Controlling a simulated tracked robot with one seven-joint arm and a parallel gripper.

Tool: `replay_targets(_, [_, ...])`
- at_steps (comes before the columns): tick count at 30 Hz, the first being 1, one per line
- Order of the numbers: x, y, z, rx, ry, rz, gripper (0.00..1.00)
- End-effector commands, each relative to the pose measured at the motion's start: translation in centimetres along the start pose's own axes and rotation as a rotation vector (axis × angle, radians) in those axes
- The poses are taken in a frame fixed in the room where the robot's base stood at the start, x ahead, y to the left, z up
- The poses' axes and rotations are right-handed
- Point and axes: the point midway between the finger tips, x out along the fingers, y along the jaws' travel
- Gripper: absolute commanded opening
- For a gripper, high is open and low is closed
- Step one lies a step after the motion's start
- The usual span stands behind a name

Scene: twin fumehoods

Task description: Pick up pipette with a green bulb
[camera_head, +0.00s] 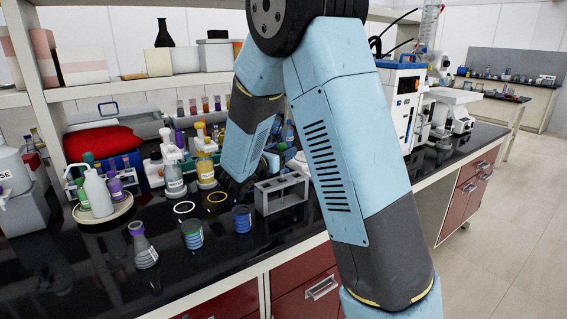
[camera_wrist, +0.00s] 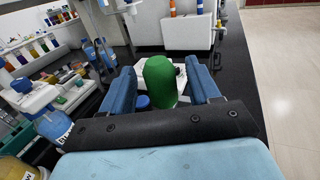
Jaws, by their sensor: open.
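The green bulb (camera_wrist: 160,78) of the pipette shows in the wrist view, between the two blue fingers of my gripper (camera_wrist: 161,88). The fingers are open, one on each side of the bulb, with a visible gap on both sides. The pipette's stem is hidden below the bulb and behind the gripper's body. In the head view my arm covers most of the area around the gripper, and I cannot make out the green bulb there.
A grey rack (camera_head: 281,193) stands on the black bench beside my arm. Glassware with blue liquid (camera_head: 242,219) and a purple-capped flask (camera_head: 143,246) stand toward the front. Bottles with yellow (camera_head: 206,169) and clear contents (camera_head: 173,176) crowd the left. A white instrument (camera_head: 403,100) stands right.

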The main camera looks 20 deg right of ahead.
Motion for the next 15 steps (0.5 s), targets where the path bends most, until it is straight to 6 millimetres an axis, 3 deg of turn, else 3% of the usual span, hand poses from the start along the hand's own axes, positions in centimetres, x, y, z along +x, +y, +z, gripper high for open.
replay_targets(8, [0.52,0.03,-0.01,0.0,0.0,0.001,0.61])
replay_targets(15, [0.52,0.01,-0.01,0.0,0.0,0.0,0.38])
